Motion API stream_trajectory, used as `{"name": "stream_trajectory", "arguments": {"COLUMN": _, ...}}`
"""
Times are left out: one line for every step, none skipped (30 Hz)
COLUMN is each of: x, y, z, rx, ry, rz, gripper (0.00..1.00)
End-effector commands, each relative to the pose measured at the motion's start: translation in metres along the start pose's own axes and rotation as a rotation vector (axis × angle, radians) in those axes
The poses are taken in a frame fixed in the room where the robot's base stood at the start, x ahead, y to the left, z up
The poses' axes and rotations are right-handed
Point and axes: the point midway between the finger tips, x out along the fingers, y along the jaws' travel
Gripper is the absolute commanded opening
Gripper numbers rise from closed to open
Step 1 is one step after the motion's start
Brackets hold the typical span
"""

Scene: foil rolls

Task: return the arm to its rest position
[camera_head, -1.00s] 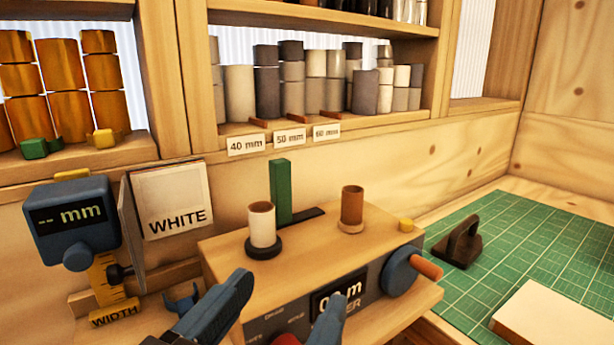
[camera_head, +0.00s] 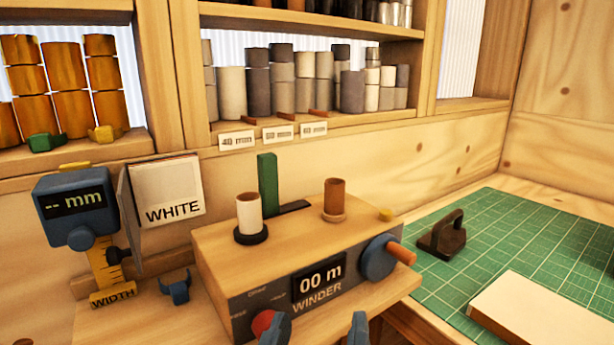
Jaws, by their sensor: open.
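My gripper (camera_head: 317,332) shows at the bottom edge, in front of the winder. Its two blue fingertips stand apart with nothing between them. The rest of my arm is out of view. The winder (camera_head: 235,265) is a wooden-topped box with a display reading 00 m. A white roll (camera_head: 249,213) stands on its left spindle and a brown core (camera_head: 335,196) on its right one. My left fingertip overlaps the area beside the red button (camera_head: 266,322) in the picture; I cannot tell whether they touch.
A blue width gauge (camera_head: 75,210) and a WHITE card (camera_head: 168,192) stand at left. Shelves behind hold grey rolls (camera_head: 258,93) and orange rolls (camera_head: 72,118). At right, a green cutting mat (camera_head: 520,235) carries a dark handled block (camera_head: 443,236) and a pale block (camera_head: 540,310).

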Motion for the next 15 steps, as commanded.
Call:
{"name": "stream_trajectory", "arguments": {"x": 0.004, "y": 0.004, "z": 0.013, "rx": -0.032, "ry": -0.005, "rz": -0.016, "gripper": 0.68}}
{"name": "stream_trajectory", "arguments": {"x": 0.005, "y": 0.005, "z": 0.019, "rx": -0.048, "ry": -0.006, "rz": -0.031, "gripper": 0.68}}
{"name": "stream_trajectory", "arguments": {"x": 0.008, "y": 0.008, "z": 0.03, "rx": -0.072, "ry": -0.009, "rz": -0.05, "gripper": 0.68}}
{"name": "stream_trajectory", "arguments": {"x": 0.009, "y": 0.01, "z": 0.039, "rx": -0.091, "ry": -0.013, "rz": -0.066, "gripper": 0.68}}
{"name": "stream_trajectory", "arguments": {"x": 0.011, "y": 0.013, "z": 0.048, "rx": -0.111, "ry": -0.017, "rz": -0.084, "gripper": 0.68}}
{"name": "stream_trajectory", "arguments": {"x": 0.012, "y": 0.017, "z": 0.061, "rx": -0.136, "ry": -0.024, "rz": -0.11, "gripper": 0.68}}
{"name": "stream_trajectory", "arguments": {"x": 0.012, "y": 0.02, "z": 0.072, "rx": -0.153, "ry": -0.029, "rz": -0.131, "gripper": 0.68}}
{"name": "stream_trajectory", "arguments": {"x": 0.012, "y": 0.024, "z": 0.082, "rx": -0.171, "ry": -0.036, "rz": -0.152, "gripper": 0.68}}
{"name": "stream_trajectory", "arguments": {"x": 0.011, "y": 0.029, "z": 0.097, "rx": -0.19, "ry": -0.045, "rz": -0.18, "gripper": 0.68}}
{"name": "stream_trajectory", "arguments": {"x": 0.009, "y": 0.033, "z": 0.107, "rx": -0.205, "ry": -0.053, "rz": -0.203, "gripper": 0.68}}
{"name": "stream_trajectory", "arguments": {"x": 0.007, "y": 0.037, "z": 0.118, "rx": -0.217, "ry": -0.062, "rz": -0.224, "gripper": 0.68}}
{"name": "stream_trajectory", "arguments": {"x": 0.003, "y": 0.044, "z": 0.133, "rx": -0.229, "ry": -0.075, "rz": -0.252, "gripper": 0.68}}
{"name": "stream_trajectory", "arguments": {"x": 0.0, "y": 0.05, "z": 0.144, "rx": -0.237, "ry": -0.085, "rz": -0.273, "gripper": 0.68}}
{"name": "stream_trajectory", "arguments": {"x": -0.005, "y": 0.055, "z": 0.154, "rx": -0.24, "ry": -0.095, "rz": -0.294, "gripper": 0.68}}
{"name": "stream_trajectory", "arguments": {"x": -0.011, "y": 0.062, "z": 0.167, "rx": -0.244, "ry": -0.108, "rz": -0.32, "gripper": 0.68}}
